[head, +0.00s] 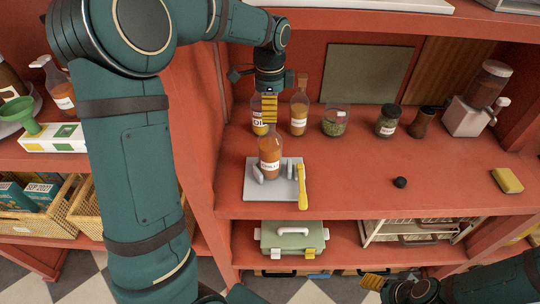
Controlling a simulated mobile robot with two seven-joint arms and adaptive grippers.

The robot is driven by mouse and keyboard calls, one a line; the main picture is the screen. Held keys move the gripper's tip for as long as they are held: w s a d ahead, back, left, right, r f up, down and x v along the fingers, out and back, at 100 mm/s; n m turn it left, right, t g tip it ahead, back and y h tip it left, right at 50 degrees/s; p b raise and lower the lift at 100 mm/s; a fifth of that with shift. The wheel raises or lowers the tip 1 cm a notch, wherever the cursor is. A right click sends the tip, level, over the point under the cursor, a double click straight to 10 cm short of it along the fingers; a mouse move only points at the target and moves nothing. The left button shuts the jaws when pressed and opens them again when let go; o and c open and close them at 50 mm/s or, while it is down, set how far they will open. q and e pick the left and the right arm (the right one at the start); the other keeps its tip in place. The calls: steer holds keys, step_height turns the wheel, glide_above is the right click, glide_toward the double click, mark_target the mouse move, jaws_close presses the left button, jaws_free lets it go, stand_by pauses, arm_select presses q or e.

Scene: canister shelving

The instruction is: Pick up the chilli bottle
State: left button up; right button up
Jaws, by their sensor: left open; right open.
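The chilli bottle (269,158), with orange-red contents and a white label that seems to read CHILLI, stands upright on a pale square board (262,192) on the red shelf. My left gripper (269,110) points down with its yellow finger pads just above and behind the bottle's top in the picture. It is open and holds nothing; the exact gap to the bottle is hard to tell. My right gripper (374,281) is open and empty at the bottom right, low in front of the shelving.
Jars (335,122) (387,122) and a grinder (422,122) line the back. A yellow-handled tool (302,187) lies on the board. The shelf's front middle is mostly clear, apart from a black ball (400,182).

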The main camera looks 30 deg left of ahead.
mark_target(270, 126)
arm_select(q)
steer(key=shift+d+f, duration=0.1)
steer(key=shift+f, duration=3)
steer(key=shift+s, duration=0.1)
steer(key=shift+r, duration=0.1)
jaws_close()
